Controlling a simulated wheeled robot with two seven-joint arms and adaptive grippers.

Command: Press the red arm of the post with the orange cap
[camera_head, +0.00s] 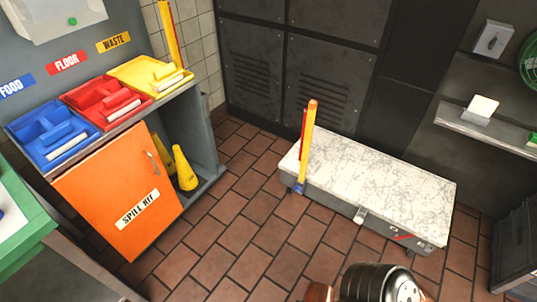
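A yellow post (306,150) with an orange cap (312,104) stands upright at the near left corner of a low platform with a white marbled top (385,185). A narrow red arm (302,136) runs close along the left side of the post. It looks nearly upright, and its lower end is hard to make out. A small blue piece (298,188) is at the post's foot. No fingers of either gripper show in this view.
An open orange spill-kit cabinet door (122,195) stands at left, below blue, red and yellow trays. Another yellow post with red (168,35) rises behind the trays. Yellow cones (184,168) sit inside the cabinet. Tiled floor (235,230) between cabinet and platform is clear.

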